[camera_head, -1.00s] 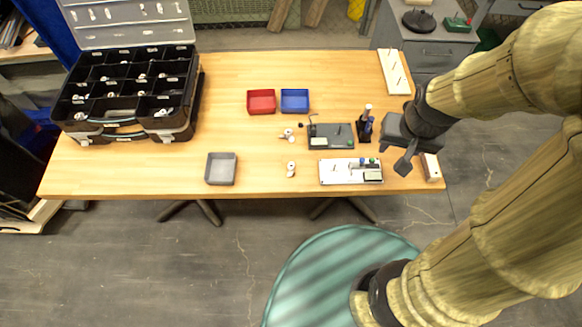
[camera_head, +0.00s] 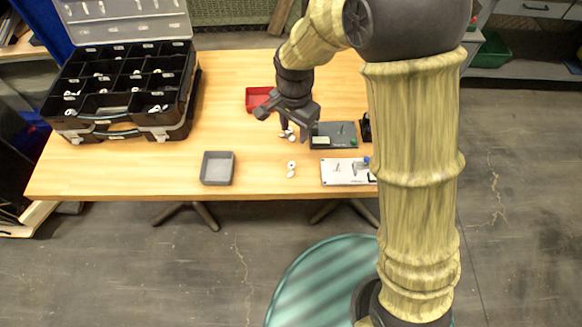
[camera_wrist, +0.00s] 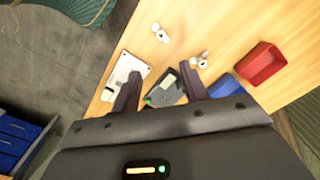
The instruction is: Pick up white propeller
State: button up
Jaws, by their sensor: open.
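Small white pieces that look like propellers and hubs lie on the wooden table in two groups; they are too small to tell exactly which is which. One white group (camera_head: 291,168) is near the table's front edge, and it also shows in the wrist view (camera_wrist: 160,33). The other white group (camera_head: 290,134) lies farther back beside the dark grey board, partly behind my gripper, and shows in the wrist view (camera_wrist: 199,61) just beyond the right fingertip. My gripper (camera_head: 284,123) is open and empty above the table, its fingers (camera_wrist: 160,74) apart over the boards.
A red bin (camera_head: 257,98) and a blue bin (camera_wrist: 228,87) stand behind. A dark grey board (camera_head: 345,129) and a white board (camera_head: 340,172) lie to the right. A grey tray (camera_head: 217,169) and a black organizer case (camera_head: 100,122) are left. Bare tabletop lies between.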

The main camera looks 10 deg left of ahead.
send_over(291, 165)
jog(key=f, duration=1.2)
jog(key=shift+d+f+p, duration=0.1)
jog(key=shift+d+p, duration=0.25)
jog(key=shift+d, duration=0.05)
jog(key=shift+s+a+f+p, duration=0.15)
jog(key=shift+f+p, duration=0.15)
jog(key=shift+f, duration=1)
jog(key=shift+s+a+f+p, duration=0.15)
jog(key=shift+f+p, duration=0.1)
jog(key=shift+f, duration=1.05)
jog(key=shift+w, duration=0.1)
jog(key=shift+c, duration=0.2)
grip_shut()
